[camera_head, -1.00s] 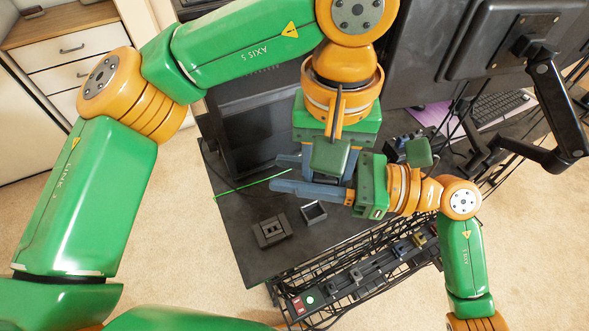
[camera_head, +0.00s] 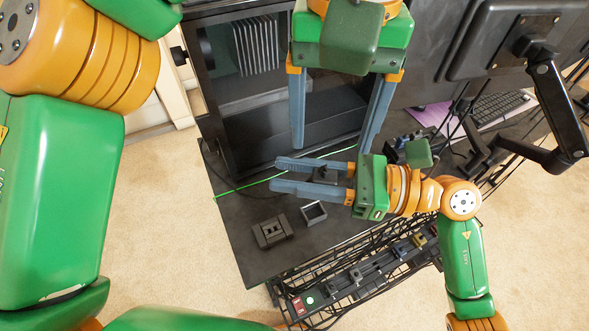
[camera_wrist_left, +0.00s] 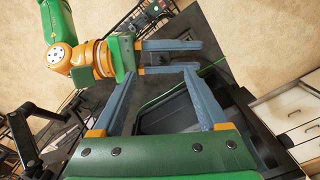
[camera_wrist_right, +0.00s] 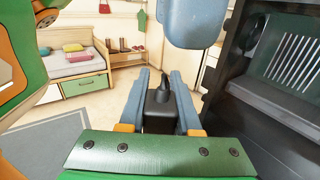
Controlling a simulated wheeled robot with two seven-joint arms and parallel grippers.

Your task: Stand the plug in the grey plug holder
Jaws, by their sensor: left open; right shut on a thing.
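My right gripper (camera_head: 275,173) reaches in from the right and is shut on the black plug (camera_head: 322,172), held above the desk. In the right wrist view the plug (camera_wrist_right: 158,112) sits between the finger pads, with a thin dark stem upward. My left gripper (camera_head: 334,148) is open and empty, behind the right one, its fingers pointing toward it. One left finger (camera_wrist_right: 195,22) shows at the top of the right wrist view. An open square box with a grey rim (camera_head: 313,212), which looks like the plug holder, stands empty on the desk below the right gripper.
A dark slotted block (camera_head: 270,230) stands left of the box. A green cable (camera_head: 250,184) crosses the black desk. An open computer case (camera_head: 245,130) stands behind. A power strip (camera_head: 365,270) lies in the wire rack along the front edge. Monitors (camera_head: 505,45) are at the right.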

